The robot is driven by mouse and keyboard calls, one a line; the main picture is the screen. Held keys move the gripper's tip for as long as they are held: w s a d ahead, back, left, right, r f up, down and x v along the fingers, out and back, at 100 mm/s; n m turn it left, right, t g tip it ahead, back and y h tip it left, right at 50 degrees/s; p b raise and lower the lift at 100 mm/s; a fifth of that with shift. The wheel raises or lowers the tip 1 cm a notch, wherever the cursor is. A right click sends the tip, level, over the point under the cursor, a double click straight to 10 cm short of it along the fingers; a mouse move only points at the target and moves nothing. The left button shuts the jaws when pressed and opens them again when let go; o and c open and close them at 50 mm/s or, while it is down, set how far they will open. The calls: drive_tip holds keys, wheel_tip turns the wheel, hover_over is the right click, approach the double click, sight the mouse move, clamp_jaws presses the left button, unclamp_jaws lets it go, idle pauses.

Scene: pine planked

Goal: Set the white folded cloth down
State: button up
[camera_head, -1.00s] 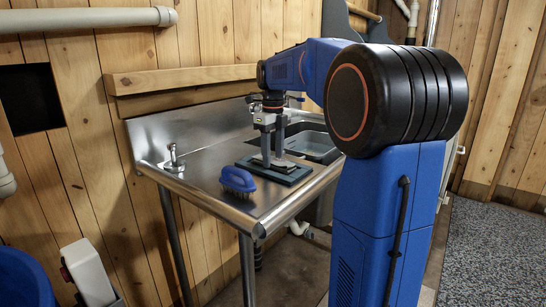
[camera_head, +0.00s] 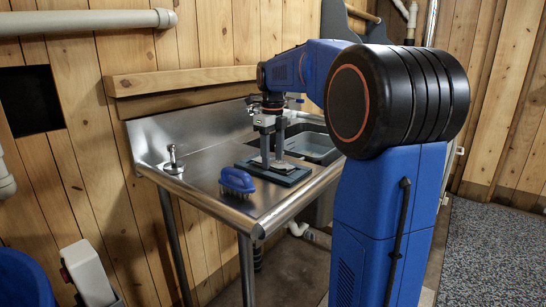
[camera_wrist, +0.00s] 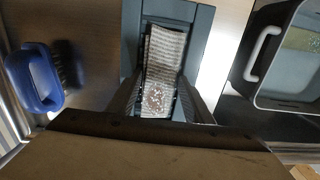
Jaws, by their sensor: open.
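The white folded cloth (camera_wrist: 164,52) lies flat on a blue-grey tray (camera_wrist: 204,32) in the wrist view. It is ribbed, with a darker patterned patch at its near end. My gripper (camera_wrist: 163,92) is open, with one finger on each side of the cloth's near end. Whether the fingers touch the cloth is hard to tell. In the head view my gripper (camera_head: 272,163) points straight down over the tray (camera_head: 291,179), its fingertips low. The cloth is small and mostly hidden behind the fingers there.
A blue brush (camera_head: 238,181) stands on the steel counter (camera_head: 205,189) left of the tray; it also shows in the wrist view (camera_wrist: 35,76). A sink basin (camera_head: 317,147) with a grey-white container is close on the right. A metal tap fitting (camera_head: 173,159) stands at the left back.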

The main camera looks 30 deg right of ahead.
sight(272, 160)
wheel_tip(272, 160, up, 12)
drive_tip(key=shift+f, duration=0.15)
idle(0.5)
drive_tip(key=shift+a, duration=0.1)
idle(0.3)
